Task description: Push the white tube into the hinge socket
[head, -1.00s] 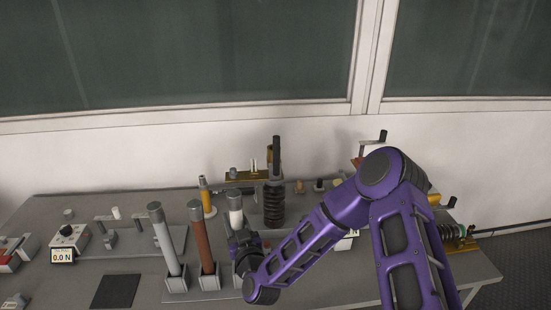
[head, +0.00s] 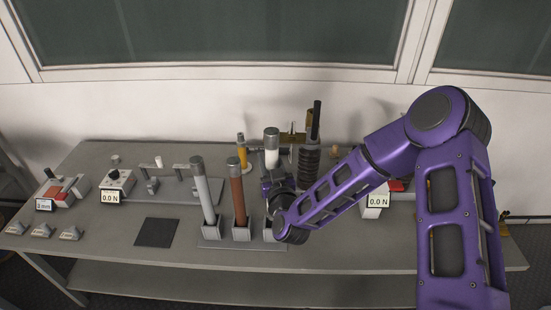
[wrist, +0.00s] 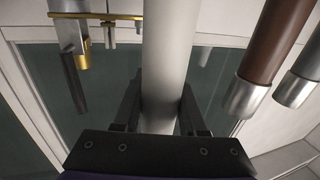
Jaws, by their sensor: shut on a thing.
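The white tube (head: 272,155) has a grey cap and stands roughly upright, its top above those of the neighbouring tubes. My gripper (head: 277,182) is shut on it; in the wrist view, the tube (wrist: 164,60) passes between the two fingers (wrist: 158,118). The gripper and forearm hide its lower end. A square grey socket (head: 268,234) shows partly beneath the gripper. A grey plate with two raised posts (head: 172,186) lies to the left. I cannot tell which fixture has the hinge socket.
A brown tube (head: 238,198) and a light grey tube (head: 204,200) stand in sockets close left of my gripper. A yellow-based post (head: 241,155) and a dark coiled part (head: 308,168) stand behind. A dark square pad (head: 156,232) lies front left.

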